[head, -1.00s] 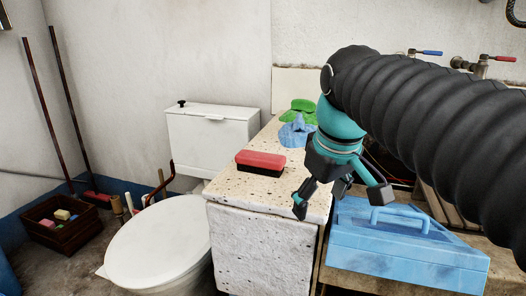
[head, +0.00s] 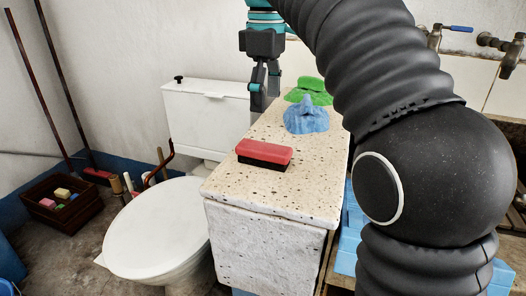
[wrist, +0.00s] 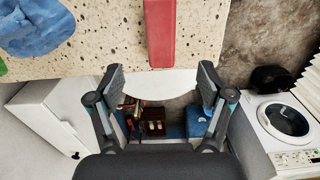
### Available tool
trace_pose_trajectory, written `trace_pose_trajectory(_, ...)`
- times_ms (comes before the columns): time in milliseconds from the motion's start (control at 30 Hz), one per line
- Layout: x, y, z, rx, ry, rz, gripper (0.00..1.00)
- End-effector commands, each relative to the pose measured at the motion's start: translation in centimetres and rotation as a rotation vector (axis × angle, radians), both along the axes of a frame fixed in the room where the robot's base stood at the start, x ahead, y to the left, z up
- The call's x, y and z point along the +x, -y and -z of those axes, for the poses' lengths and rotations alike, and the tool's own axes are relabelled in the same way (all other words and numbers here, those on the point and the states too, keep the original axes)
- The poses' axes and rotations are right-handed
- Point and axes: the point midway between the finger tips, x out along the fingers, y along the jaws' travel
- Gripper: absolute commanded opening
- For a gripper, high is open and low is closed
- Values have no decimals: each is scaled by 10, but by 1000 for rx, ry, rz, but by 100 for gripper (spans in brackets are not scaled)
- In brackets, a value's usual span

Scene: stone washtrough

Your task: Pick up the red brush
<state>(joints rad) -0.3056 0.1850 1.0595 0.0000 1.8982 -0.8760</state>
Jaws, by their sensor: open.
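The red brush (head: 264,153), a red block with a dark underside, lies on the pale speckled stone top (head: 225,184), close to its left edge. It also shows in the wrist view (wrist: 160,32), upright in the picture at the top centre and cut off by the frame edge. My gripper (head: 262,96) is raised beyond the brush, near the cistern and pointing down. In the wrist view my gripper (wrist: 160,80) is open and empty, its fingers wide apart, with the brush ahead of the gap. Nothing touches the brush.
A blue cloth (head: 306,117) and a green cloth (head: 310,86) lie behind the brush on the stone. The white toilet (head: 158,230) and cistern (head: 208,115) stand left. A blue box (head: 347,235) is partly hidden behind my arm. A washing machine (wrist: 284,120) shows in the wrist view.

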Motion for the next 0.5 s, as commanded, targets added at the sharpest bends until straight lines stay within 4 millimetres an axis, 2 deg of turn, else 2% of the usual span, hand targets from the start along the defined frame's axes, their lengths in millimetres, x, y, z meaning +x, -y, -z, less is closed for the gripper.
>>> trace_pose_trajectory(300,-1,0,47,-1,-1,0,79)
trace_pose_trajectory(500,-1,-2,64,1,1,-2,79)
